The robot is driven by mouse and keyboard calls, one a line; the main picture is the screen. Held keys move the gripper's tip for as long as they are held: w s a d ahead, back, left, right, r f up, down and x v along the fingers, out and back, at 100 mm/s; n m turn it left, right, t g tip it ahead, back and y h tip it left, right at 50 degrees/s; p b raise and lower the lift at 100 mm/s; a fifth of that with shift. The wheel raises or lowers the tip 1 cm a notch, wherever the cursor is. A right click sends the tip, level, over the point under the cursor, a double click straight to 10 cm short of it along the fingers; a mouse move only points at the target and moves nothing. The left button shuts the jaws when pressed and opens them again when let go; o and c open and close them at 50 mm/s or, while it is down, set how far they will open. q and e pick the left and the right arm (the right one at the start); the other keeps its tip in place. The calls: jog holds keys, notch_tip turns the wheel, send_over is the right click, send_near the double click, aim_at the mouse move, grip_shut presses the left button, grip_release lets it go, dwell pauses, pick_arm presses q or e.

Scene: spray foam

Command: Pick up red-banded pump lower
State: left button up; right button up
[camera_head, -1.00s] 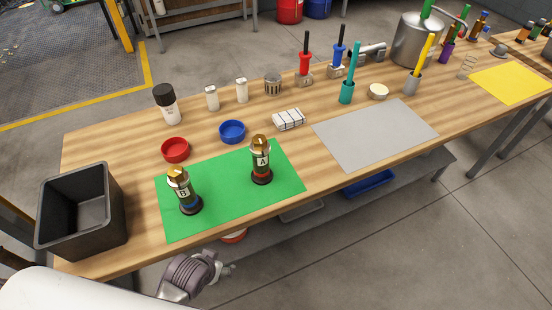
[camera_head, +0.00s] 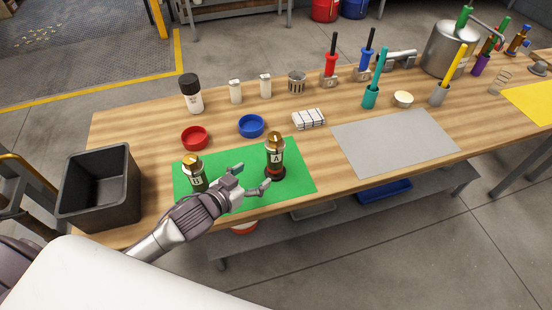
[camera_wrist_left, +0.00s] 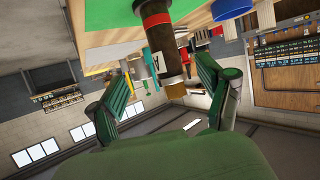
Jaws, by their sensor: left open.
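The red-banded pump lower (camera_head: 275,158), labelled A, stands upright on the green mat (camera_head: 305,182). It has a brass top and a dark red band near its base. My left gripper (camera_head: 252,178) is open and empty just left of it, fingers pointing at it. In the left wrist view the pump (camera_wrist_left: 160,42) appears inverted, ahead of and between the spread green fingers, with its red band visible. A second pump lower (camera_head: 194,172), labelled B, stands behind my left arm, its base hidden. My right gripper is not in view.
A dark open bin (camera_head: 100,190) stands at the table's left end. A red dish (camera_head: 195,138) and a blue dish (camera_head: 251,126) sit behind the green mat. A striped white block (camera_head: 309,119) lies behind pump A. The grey mat (camera_head: 390,142) is clear.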

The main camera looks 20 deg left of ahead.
aim_at(270, 161)
pick_arm(q)
jog(key=x, duration=0.7)
jog(key=shift+w+p, duration=0.1)
jog(key=shift+p, duration=0.25)
jog(key=shift+w+f, duration=0.1)
jog(key=shift+w, duration=0.4)
jog(key=p+x, duration=0.1)
jog(key=x, duration=0.2)
jog(key=shift+w+f, duration=0.1)
jog(key=shift+w, duration=0.2)
jog(key=shift+w+d+f, duration=0.15)
jog(key=shift+w+f, duration=0.1)
jog(key=shift+w, duration=0.1)
jog(key=shift+s, duration=0.1)
jog(key=shift+c, duration=1.4)
grip_shut()
jog(key=shift+r, duration=0.15)
